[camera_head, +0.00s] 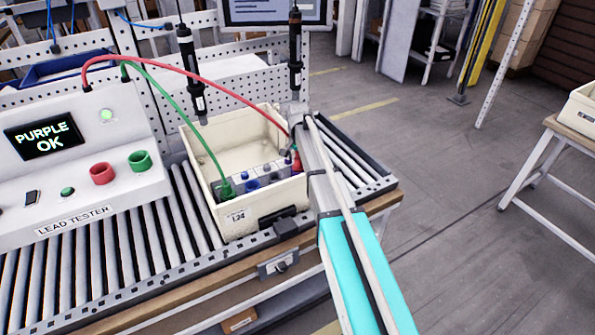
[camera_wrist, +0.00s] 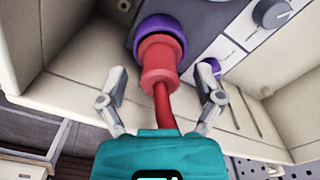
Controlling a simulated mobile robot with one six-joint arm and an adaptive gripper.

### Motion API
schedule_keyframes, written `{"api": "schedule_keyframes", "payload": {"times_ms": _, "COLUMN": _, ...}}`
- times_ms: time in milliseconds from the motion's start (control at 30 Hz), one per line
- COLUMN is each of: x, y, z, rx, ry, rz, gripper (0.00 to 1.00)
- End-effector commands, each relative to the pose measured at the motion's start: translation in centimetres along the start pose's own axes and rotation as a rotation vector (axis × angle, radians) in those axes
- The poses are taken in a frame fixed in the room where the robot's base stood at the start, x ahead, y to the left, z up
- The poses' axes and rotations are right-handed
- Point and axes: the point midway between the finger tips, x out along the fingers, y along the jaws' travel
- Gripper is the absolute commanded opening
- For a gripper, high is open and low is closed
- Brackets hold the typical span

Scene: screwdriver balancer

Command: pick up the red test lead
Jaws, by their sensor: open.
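The red test lead (camera_head: 190,70) arches from the lead tester to a device in the cream crate. Its red plug (camera_head: 296,160) is at the device's right end. In the wrist view the red plug (camera_wrist: 160,62) sits at a purple socket (camera_wrist: 160,27), with its red cable running back towards my gripper. My gripper (camera_wrist: 163,88) is open, one finger on each side of the plug, with visible gaps to both. In the head view my gripper is largely hidden by my arm at the crate's right side.
The cream crate (camera_head: 235,222) stands on a roller conveyor (camera_head: 140,255). A green lead (camera_head: 190,120) runs to the device's left end. The lead tester (camera_head: 70,170) reads "PURPLE OK". Two screwdrivers (camera_head: 191,70) (camera_head: 295,60) hang above the crate.

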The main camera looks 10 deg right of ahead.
Motion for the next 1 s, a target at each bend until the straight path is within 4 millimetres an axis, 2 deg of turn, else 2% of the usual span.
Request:
{"api": "schedule_keyframes", "payload": {"times_ms": 33, "x": 0.81, "y": 0.01, "z": 0.01, "rx": 0.000, "ry": 0.000, "rz": 0.000, "gripper": 0.85}}
{"api": "schedule_keyframes", "payload": {"times_ms": 233, "x": 1.69, "y": 0.03, "z": -0.01, "rx": 0.000, "ry": 0.000, "rz": 0.000, "gripper": 0.85}}
{"api": "schedule_keyframes", "payload": {"times_ms": 900, "x": 1.73, "y": 0.04, "z": -0.02, "rx": 0.000, "ry": 0.000, "rz": 0.000, "gripper": 0.85}}
{"api": "schedule_keyframes", "payload": {"times_ms": 1000, "x": 1.73, "y": 0.04, "z": -0.02, "rx": 0.000, "ry": 0.000, "rz": 0.000, "gripper": 0.68}}
